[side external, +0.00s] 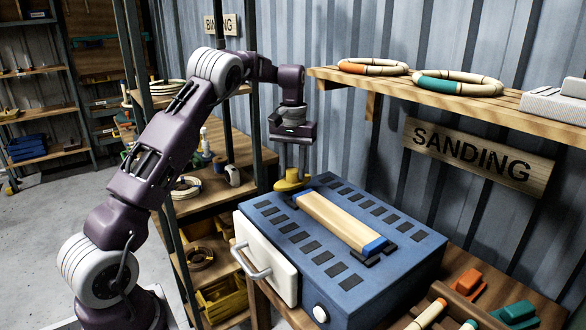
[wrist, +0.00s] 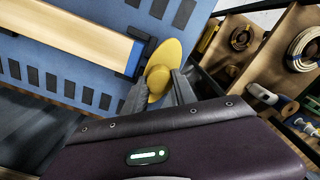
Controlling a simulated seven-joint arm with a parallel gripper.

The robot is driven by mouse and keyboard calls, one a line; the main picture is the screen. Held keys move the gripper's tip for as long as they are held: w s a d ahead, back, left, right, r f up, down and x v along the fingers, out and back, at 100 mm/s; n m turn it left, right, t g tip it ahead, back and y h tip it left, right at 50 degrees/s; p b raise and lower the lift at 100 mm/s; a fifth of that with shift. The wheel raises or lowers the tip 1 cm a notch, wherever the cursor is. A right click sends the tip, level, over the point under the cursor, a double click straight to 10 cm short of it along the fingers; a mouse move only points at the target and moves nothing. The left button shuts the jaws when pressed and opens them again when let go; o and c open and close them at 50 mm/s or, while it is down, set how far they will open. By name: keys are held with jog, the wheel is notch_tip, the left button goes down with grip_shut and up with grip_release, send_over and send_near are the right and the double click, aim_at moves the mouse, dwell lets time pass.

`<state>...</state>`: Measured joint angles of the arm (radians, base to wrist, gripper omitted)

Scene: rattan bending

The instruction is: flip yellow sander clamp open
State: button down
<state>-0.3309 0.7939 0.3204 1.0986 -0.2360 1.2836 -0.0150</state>
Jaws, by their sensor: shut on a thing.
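The yellow clamp (side external: 292,180) sits at the far left end of the blue sander (side external: 335,265). My gripper (side external: 291,168) reaches down from above onto it. In the wrist view my gripper (wrist: 160,90) is shut on the clamp's narrower yellow part, and the clamp's wide rounded part (wrist: 168,55) shows beyond the fingers. A pale wooden strip (side external: 330,217) with blue ends lies along the sander top, and its end (wrist: 125,50) is close beside the clamp in the wrist view. The fingers hide part of the clamp.
A wooden shelf (side external: 450,97) with rattan rings (side external: 458,83) runs along the wall to the right. Shelving with coils (side external: 188,187) stands behind my arm on the left. Orange and green tools (side external: 467,282) lie right of the sander. The space above the sander top is clear.

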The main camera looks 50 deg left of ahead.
aim_at(293, 170)
jog(key=shift+r, duration=0.15)
jog(key=c, duration=1)
grip_release()
notch_tip(293, 170, up, 7)
jog(key=s+d+r+m+t, duration=0.2)
jog(key=s+d+r, duration=0.3)
jog(key=s+d, duration=0.35)
jog(key=s+d+r+m+t, duration=0.1)
jog(key=s+d+r+m, duration=0.1)
jog(key=s+d+r, duration=0.55)
jog(key=s+d+f+m+t, duration=0.1)
jog(key=s+d+f, duration=0.3)
jog(key=s, duration=0.4)
jog(key=s+d+f+m+t, duration=0.1)
jog(key=s+d+f+m, duration=0.1)
jog(key=s+f, duration=0.3)
jog(key=s+d, duration=0.1)
jog(key=s, duration=0.2)
jog(key=shift+d+f+t, duration=0.25)
jog(key=shift+d+t, duration=0.05)
jog(key=shift+d, duration=0.1)
